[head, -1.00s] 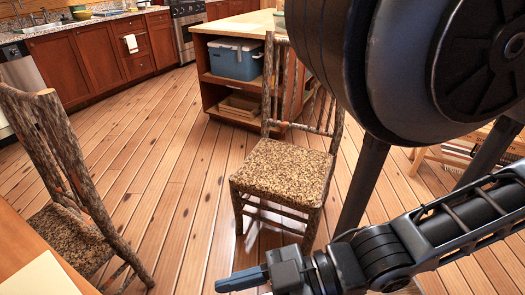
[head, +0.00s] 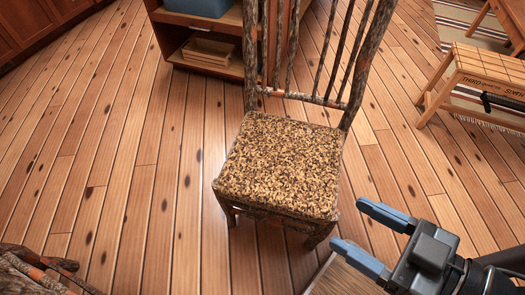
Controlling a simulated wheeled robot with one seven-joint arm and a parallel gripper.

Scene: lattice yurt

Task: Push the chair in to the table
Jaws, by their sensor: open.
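The chair (head: 280,165) has a rustic bark-covered frame and a speckled brown seat. It stands upright on the plank floor in the middle of the head view, its slatted back at the far side and cut off by the top edge. My gripper (head: 352,225) is at the lower right, its two blue-grey fingers apart and empty. The fingers point left, toward the front right of the seat, with a gap in the picture between them and the chair. No table can be made out with certainty.
Part of a second bark-framed chair (head: 38,272) shows at the lower left. An open wooden shelf unit (head: 208,62) with a blue box stands behind the chair. A small slatted wooden bench (head: 475,75) stands at the right on a striped rug. The floor left of the chair is clear.

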